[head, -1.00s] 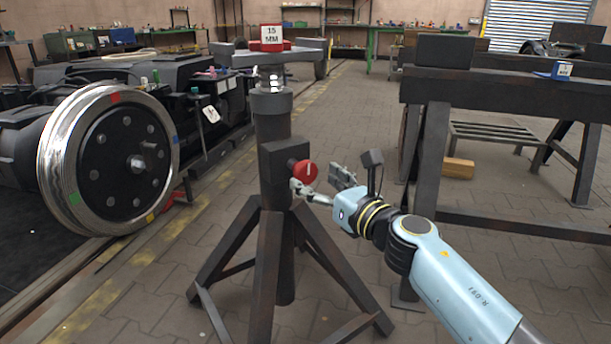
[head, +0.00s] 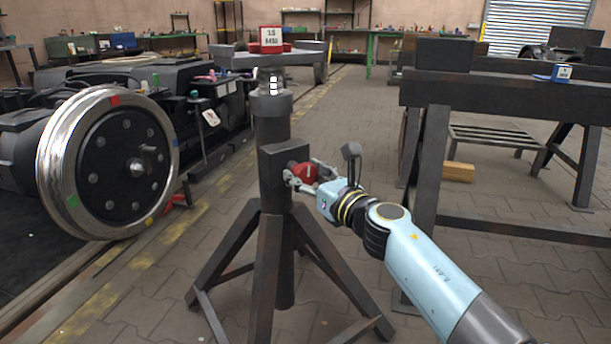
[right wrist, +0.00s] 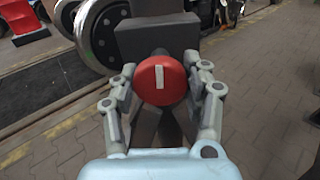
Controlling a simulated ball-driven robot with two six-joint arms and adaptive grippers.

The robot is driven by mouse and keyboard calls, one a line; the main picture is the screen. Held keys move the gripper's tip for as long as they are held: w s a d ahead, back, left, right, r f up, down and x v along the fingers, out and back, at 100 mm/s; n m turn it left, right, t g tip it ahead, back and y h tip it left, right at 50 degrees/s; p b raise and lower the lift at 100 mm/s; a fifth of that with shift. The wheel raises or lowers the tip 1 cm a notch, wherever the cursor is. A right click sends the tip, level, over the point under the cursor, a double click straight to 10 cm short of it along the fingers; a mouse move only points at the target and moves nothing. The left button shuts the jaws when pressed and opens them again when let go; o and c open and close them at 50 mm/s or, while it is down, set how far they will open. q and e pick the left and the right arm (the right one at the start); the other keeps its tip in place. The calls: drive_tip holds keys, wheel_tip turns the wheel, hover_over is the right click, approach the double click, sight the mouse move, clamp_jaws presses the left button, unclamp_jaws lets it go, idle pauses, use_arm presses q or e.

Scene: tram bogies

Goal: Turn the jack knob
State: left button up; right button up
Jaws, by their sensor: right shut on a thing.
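The red jack knob (head: 308,172) sits on the side of the dark jack stand (head: 276,225), on a block (head: 283,160) partway up its column. My right gripper (head: 306,175) has its fingers around the knob, one on each side. In the right wrist view the knob (right wrist: 160,79) shows a white mark standing nearly upright on its face, and the fingers of my right gripper (right wrist: 162,88) are shut on it. The top of the jack carries a red block with a white "15 MM" label (head: 271,38). My left gripper is out of view.
A bogie with a large wheel (head: 108,162) stands to the left of the jack. A dark steel trestle (head: 430,150) stands to the right, with a wooden block (head: 458,171) on the floor behind it. Paved floor lies between them.

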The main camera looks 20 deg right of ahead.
drive_tip(key=shift+c, duration=0.7)
drive_tip(key=shift+r+m, duration=0.1)
drive_tip(key=shift+m, duration=0.2)
